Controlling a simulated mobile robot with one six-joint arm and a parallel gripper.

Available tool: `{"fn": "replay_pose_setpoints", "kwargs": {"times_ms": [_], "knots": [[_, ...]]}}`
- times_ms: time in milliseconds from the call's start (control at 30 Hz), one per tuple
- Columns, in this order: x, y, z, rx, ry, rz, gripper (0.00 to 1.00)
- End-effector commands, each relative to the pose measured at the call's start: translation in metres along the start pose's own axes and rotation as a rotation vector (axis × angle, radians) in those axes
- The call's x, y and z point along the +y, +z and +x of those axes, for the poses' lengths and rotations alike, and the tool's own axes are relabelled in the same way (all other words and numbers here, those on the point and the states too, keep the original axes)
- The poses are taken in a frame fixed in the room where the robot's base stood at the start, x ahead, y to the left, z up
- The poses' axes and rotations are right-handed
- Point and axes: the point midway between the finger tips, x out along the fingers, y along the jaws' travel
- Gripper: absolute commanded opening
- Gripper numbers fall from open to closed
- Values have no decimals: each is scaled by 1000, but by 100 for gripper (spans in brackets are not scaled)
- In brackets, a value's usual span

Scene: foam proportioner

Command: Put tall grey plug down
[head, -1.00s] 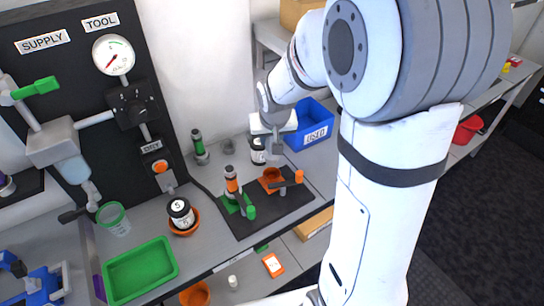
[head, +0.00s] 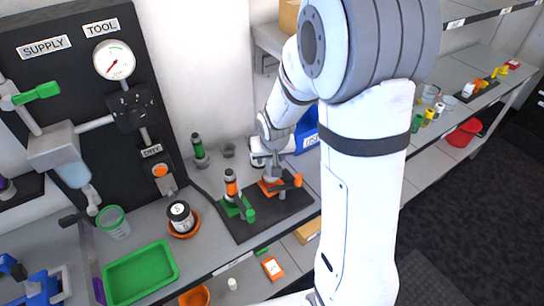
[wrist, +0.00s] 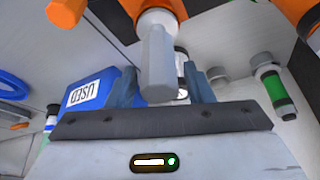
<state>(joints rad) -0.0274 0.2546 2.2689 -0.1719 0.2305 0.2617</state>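My gripper (wrist: 162,85) has one finger on each side of the plug. The fingers are apart, with a gap showing beside the right one; the left one looks close to the plug. In the head view my gripper (head: 271,165) is low over the orange fixture (head: 270,186) on the black mat (head: 262,219). Whether the plug is fully seated there is hidden.
The blue USED bin (wrist: 88,98) is close behind. A green-banded bottle (wrist: 273,90) and small grey cup (head: 228,150) stand nearby. A green tray (head: 140,270) is at front left.

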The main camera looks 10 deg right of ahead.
Motion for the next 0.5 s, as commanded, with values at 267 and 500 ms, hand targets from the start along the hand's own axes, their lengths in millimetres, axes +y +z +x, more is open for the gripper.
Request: {"fn": "replay_pose_setpoints", "kwargs": {"times_ms": [267, 500], "knots": [[0, 0, -1, 0, 0, 1, 51], [1, -1, -20, 5, 0, 0, 51]]}}
